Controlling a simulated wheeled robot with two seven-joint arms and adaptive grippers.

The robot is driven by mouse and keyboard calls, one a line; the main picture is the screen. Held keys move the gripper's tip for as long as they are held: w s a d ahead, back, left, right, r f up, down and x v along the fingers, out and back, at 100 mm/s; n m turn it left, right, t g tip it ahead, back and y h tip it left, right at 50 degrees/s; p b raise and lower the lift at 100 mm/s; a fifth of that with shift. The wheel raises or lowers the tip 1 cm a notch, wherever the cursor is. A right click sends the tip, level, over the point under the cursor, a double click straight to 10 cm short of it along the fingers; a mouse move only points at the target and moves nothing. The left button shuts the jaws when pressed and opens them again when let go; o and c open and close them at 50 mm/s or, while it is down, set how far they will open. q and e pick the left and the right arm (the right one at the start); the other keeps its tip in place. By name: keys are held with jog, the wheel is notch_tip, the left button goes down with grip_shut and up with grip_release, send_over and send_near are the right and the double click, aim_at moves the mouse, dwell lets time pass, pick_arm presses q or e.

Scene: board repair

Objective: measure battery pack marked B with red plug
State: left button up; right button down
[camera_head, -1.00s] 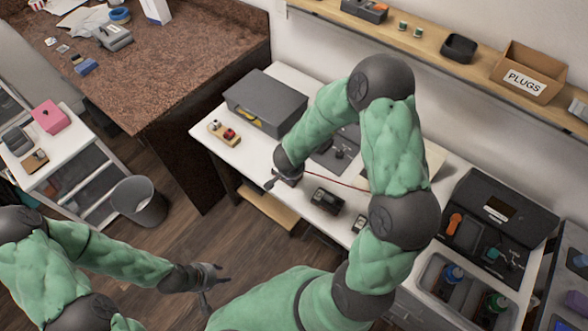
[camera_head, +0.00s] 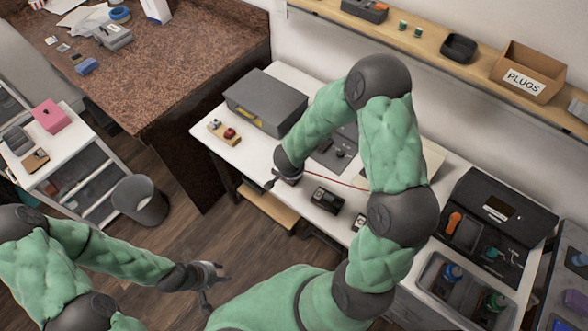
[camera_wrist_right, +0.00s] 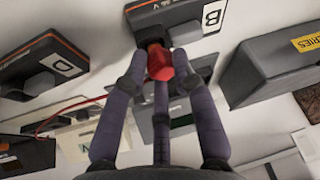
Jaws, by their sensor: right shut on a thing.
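The battery pack marked B (camera_wrist_right: 212,17) is at the top of the right wrist view, dark with a white label. My right gripper (camera_wrist_right: 159,68) is shut on the red plug (camera_wrist_right: 160,62). In the head view my right gripper (camera_head: 271,183) is low over the front edge of the white table, and pack B is mostly hidden there. My left gripper (camera_head: 215,284) is open and empty over the floor, away from the table.
A pack marked D (camera_wrist_right: 55,66) lies left of pack B in the wrist view. A red cable (camera_head: 335,182) runs across the white table. A PLUGS box (camera_head: 528,72) is on the shelf.

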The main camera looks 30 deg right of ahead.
jog(key=shift+f, duration=0.35)
dwell(0.3)
jog(key=c, duration=0.9)
grip_release()
jog(key=shift+o, duration=0.2)
jog(key=shift+o, duration=1.1)
jog(key=shift+r+p, duration=1.55)
jog(key=shift+p, duration=0.5)
